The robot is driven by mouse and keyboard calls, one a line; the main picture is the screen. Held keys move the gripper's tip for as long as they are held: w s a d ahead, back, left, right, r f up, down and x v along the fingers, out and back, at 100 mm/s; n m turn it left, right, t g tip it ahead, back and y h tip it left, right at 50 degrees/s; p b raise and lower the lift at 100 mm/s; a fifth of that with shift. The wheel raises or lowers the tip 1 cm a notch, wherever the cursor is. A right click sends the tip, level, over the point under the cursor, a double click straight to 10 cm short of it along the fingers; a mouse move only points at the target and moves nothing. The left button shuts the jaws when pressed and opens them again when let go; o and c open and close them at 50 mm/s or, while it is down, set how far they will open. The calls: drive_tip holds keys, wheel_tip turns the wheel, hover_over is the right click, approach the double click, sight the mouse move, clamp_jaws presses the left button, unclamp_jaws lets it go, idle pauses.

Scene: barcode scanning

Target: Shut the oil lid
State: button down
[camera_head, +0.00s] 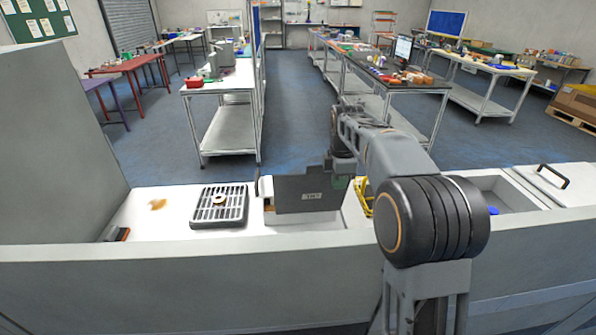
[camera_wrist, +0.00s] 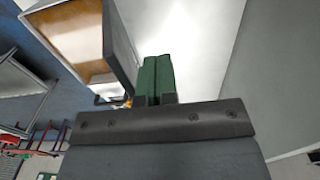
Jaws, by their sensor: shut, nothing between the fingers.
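The oil lid (camera_head: 309,193) is a dark grey panel with a small label, standing upright and open at the counter's middle. In the wrist view it is the dark panel (camera_wrist: 121,45) along the near side of the oil box. The white oil box (camera_head: 265,189) is mostly hidden behind the lid in the head view. The wrist view shows brown oil (camera_wrist: 90,45) inside its open top. My gripper's green fingers (camera_wrist: 157,78) are shut and empty, just right of the lid in the wrist view.
Something yellow (camera_head: 363,197) is behind my arm. A low grey wall (camera_head: 180,256) runs along the counter's front.

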drive_tip(key=shift+s+f, duration=0.1)
drive_tip(key=shift+f, duration=0.35)
drive_tip(key=w+p, duration=0.1)
drive_tip(key=p, duration=0.1)
drive_tip(key=w+r+p, duration=0.1)
drive_tip(key=w+p, duration=0.1)
drive_tip(key=w+r+p, duration=0.1)
drive_tip(key=p, duration=0.1)
drive_tip(key=shift+w+p, duration=0.35)
drive_tip(key=shift+w+r+p, duration=0.15)
drive_tip(key=shift+w+p, duration=0.05)
drive_tip(key=shift+w, duration=0.5)
drive_tip(key=shift+w+r+p, duration=0.1)
drive_tip(key=shift+w+p, duration=0.1)
drive_tip(key=shift+w, duration=0.55)
drive_tip(key=shift+w, duration=3)
